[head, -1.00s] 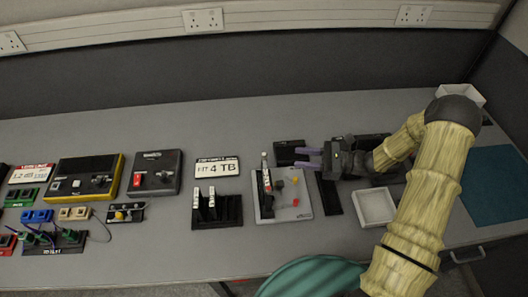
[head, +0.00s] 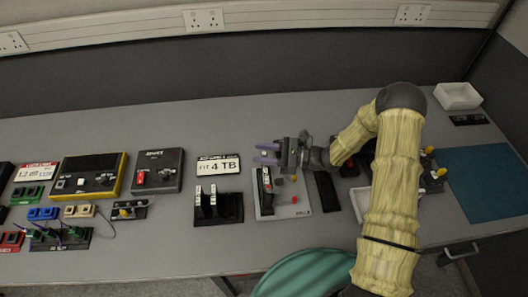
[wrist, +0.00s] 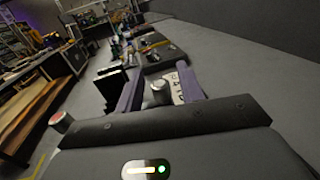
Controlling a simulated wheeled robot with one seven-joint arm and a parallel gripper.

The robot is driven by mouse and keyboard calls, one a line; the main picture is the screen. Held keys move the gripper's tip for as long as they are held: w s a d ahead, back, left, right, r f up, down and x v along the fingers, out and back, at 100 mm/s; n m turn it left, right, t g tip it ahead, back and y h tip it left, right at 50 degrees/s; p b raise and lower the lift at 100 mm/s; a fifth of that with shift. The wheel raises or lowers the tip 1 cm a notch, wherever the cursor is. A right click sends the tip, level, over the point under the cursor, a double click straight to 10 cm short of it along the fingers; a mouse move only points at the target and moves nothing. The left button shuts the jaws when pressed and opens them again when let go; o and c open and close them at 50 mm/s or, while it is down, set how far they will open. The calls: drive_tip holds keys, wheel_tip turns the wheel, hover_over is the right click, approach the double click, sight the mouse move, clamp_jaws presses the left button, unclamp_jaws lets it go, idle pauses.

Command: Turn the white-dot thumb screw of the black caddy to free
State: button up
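A black caddy (head: 266,181) with a white strip stands upright on the light grey plate (head: 296,209). My gripper (head: 266,154) is at the caddy's top end, its two purple fingers pointing left and spread apart. In the wrist view, a silver knob (wrist: 158,92) shows between the open fingers (wrist: 160,86); I cannot tell whether they touch it. I cannot make out a white dot on the knob. Two more upright black caddies with white strips (head: 205,202) stand in a black rack (head: 235,208) to the left.
A "FIT 4 TB" sign (head: 218,166) lies behind the rack. A black device with a red switch (head: 156,171) is farther left. A white bin (head: 458,96) and a teal mat (head: 487,181) are at the right. The back of the desk is clear.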

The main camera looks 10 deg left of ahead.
drive_tip(key=shift+c, duration=0.5)
clamp_jaws()
drive_tip(key=shift+m+t, duration=0.3)
drive_tip(key=shift+t, duration=0.2)
drive_tip(key=shift+r+m+t+h+p, duration=0.1)
drive_tip(key=shift+m+t+h+p, duration=0.35)
drive_tip(key=shift+m+t, duration=1.35)
drive_tip(key=shift+m+t+h+p, duration=0.35)
drive_tip(key=shift+m+t+p, duration=0.15)
drive_tip(key=shift+t, duration=0.7)
drive_tip(key=shift+m+t+h+p, duration=0.3)
drive_tip(key=shift+m+t+p, duration=0.2)
drive_tip(key=shift+t, duration=0.7)
drive_tip(key=shift+o, duration=0.5)
unclamp_jaws()
